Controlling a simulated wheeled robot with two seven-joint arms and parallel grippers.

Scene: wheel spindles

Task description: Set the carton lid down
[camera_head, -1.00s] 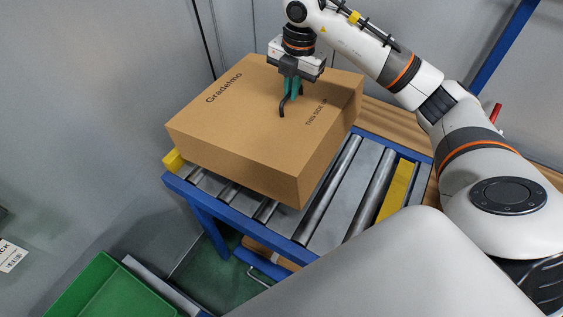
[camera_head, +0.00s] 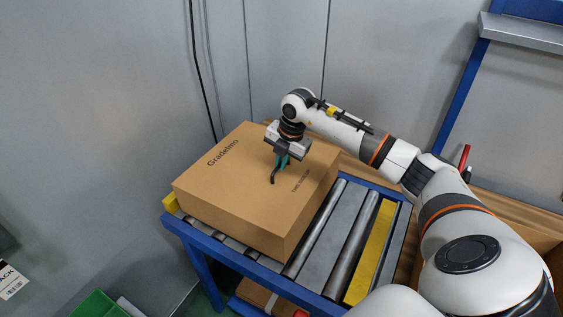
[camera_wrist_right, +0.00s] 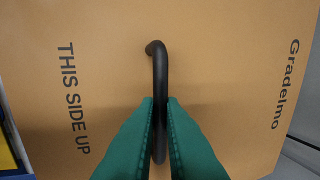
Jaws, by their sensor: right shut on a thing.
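The carton lid (camera_head: 235,185) is a large brown cardboard box top marked "Gradelmo" and "THIS SIDE UP". It sits at the left end of the roller conveyor (camera_head: 325,243), and its underside is hidden. A black bent handle (camera_head: 274,176) stands on its top. My right gripper (camera_head: 281,163) is above the lid with its green fingers shut on the handle. In the right wrist view the two fingers (camera_wrist_right: 160,115) close on the handle (camera_wrist_right: 158,62) from both sides, over the lid's printed top (camera_wrist_right: 220,70). My left gripper is not in view.
Bare rollers and a yellow strip (camera_head: 371,252) lie right of the lid. A yellow block (camera_head: 170,202) is at the conveyor's left corner. A green bin (camera_head: 97,305) is at the lower left. Grey walls stand close behind, and a cardboard box (camera_head: 520,238) is at the right.

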